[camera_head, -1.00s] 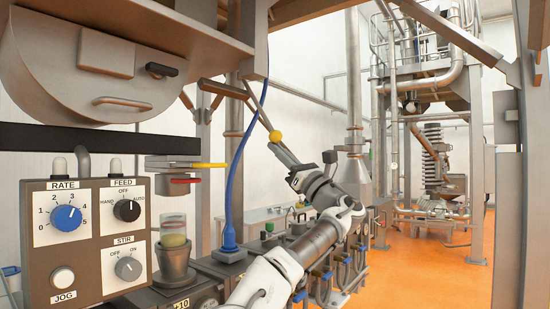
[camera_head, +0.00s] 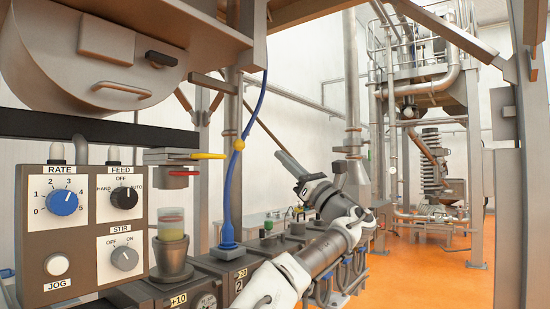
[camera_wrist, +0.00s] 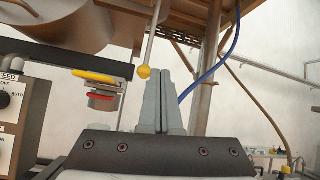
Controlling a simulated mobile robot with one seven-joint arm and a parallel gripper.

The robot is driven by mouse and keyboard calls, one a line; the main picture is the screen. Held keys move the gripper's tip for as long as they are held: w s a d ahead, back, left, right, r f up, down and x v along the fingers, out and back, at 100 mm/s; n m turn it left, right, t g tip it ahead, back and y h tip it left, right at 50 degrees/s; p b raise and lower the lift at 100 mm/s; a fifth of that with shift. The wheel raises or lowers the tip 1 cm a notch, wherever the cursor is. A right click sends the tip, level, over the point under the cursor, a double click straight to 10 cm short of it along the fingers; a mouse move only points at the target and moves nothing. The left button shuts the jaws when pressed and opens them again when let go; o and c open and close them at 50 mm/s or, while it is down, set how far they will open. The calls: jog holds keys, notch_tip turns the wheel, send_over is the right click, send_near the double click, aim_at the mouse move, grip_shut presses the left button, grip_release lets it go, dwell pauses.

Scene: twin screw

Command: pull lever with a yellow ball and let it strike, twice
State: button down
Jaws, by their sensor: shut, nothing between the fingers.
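The lever's yellow ball (camera_head: 239,145) hangs at the end of a thin rod, in front of the blue cable in the head view. In the wrist view the yellow ball (camera_wrist: 144,72) sits just left of my fingertips, with its pale rod running upward. My gripper (camera_head: 279,153) points up and left, to the right of the ball with a gap between them in the head view. In the wrist view my gripper (camera_wrist: 160,68) has its two grey fingers together, with nothing between them. The wrist view does not show clearly how far the ball is in depth.
A blue cable (camera_head: 229,190) runs down behind the ball. A control box (camera_head: 83,225) with knobs stands at the left, beside a cup (camera_head: 171,245) below a yellow-handled valve (camera_head: 205,156). A large metal drum (camera_head: 90,60) hangs at the upper left. Orange floor is open at right.

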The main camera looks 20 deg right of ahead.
jog(key=v, duration=0.5)
jog(key=shift+s+d+r+b, duration=0.1)
jog(key=shift+s+r+b, duration=0.05)
jog(key=shift+b, duration=0.2)
jog(key=shift+d, duration=0.1)
dwell(0.5)
